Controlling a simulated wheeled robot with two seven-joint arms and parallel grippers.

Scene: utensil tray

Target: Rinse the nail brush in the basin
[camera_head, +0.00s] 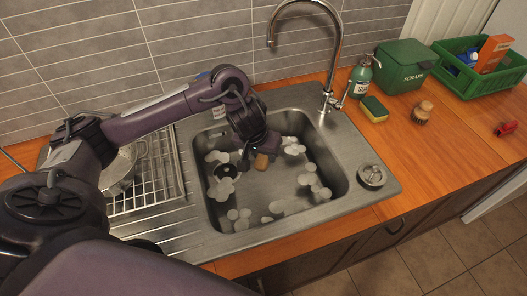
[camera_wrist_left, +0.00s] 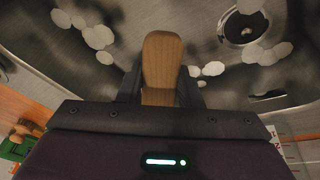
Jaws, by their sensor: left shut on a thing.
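The nail brush, a rounded wooden block (camera_head: 262,162), is between the fingers of my left gripper (camera_head: 256,147), inside the metal basin (camera_head: 330,205). In the left wrist view the wooden brush (camera_wrist_left: 162,62) sticks out beyond the shut fingers of the left gripper (camera_wrist_left: 160,92). Its bristles are not visible. White foam patches lie around it in the basin, and I cannot tell whether the brush touches the basin floor. My right gripper is not in view.
A tall curved faucet (camera_head: 335,60) stands behind the basin. A soap bottle (camera_head: 361,77), sponge (camera_head: 375,108), another wooden brush (camera_head: 422,112), green scraps bin (camera_head: 403,66) and green crate (camera_head: 470,78) stand on the right counter. A pot (camera_head: 122,172) sits on the left rack (camera_head: 160,185).

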